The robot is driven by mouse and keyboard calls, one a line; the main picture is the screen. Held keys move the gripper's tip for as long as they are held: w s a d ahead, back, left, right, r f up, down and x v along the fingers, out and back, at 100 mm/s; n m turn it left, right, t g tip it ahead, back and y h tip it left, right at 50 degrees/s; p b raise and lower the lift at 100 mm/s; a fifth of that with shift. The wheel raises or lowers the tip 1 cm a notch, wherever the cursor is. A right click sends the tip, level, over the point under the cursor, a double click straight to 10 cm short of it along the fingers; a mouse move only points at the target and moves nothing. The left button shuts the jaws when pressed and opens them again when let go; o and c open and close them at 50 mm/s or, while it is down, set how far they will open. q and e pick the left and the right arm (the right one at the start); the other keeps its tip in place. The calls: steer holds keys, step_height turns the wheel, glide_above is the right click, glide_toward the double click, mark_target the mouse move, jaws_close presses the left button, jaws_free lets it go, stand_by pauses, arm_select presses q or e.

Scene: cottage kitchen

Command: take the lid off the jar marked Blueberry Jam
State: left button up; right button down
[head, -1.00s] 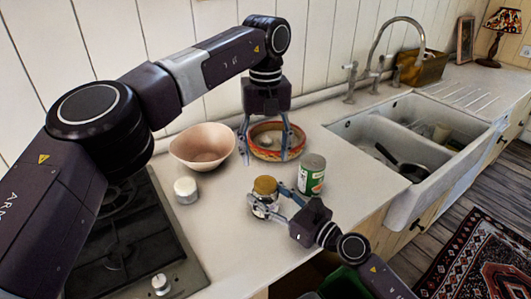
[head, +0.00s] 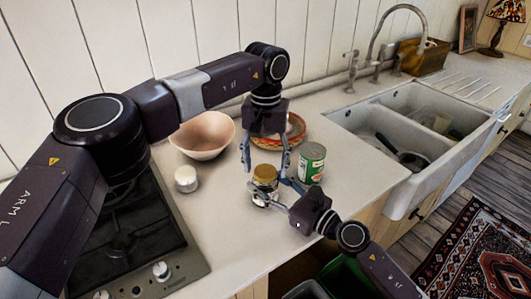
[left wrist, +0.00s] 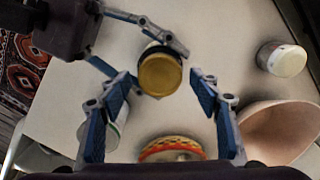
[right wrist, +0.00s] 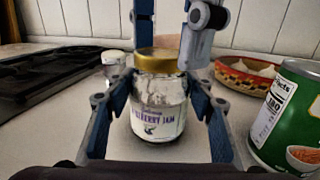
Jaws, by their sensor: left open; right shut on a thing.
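The jar (right wrist: 158,118) has a gold lid (right wrist: 156,61) and a label that reads "...eberry Jam" in the right wrist view. It stands upright on the counter, and its lid (head: 265,173) faces up in the head view. My right gripper (head: 277,197) is shut on the jar's glass body from the front right. My left gripper (head: 266,167) points down, open, with its fingers just behind and above the lid. In the left wrist view the gold lid (left wrist: 160,74) lies just beyond the space between the left fingertips (left wrist: 163,88), not between the pads.
A green-labelled can (head: 311,163) stands close right of the jar. A patterned bowl (head: 294,130) and a pink bowl (head: 203,136) are behind. A small white jar (head: 186,179) stands left, beside the stove (head: 135,245). The sink (head: 400,135) is at right. The front counter is clear.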

arm_select(q)
steer(key=shift+f, duration=0.3)
arm_select(e)
steer(key=shift+r, duration=0.1)
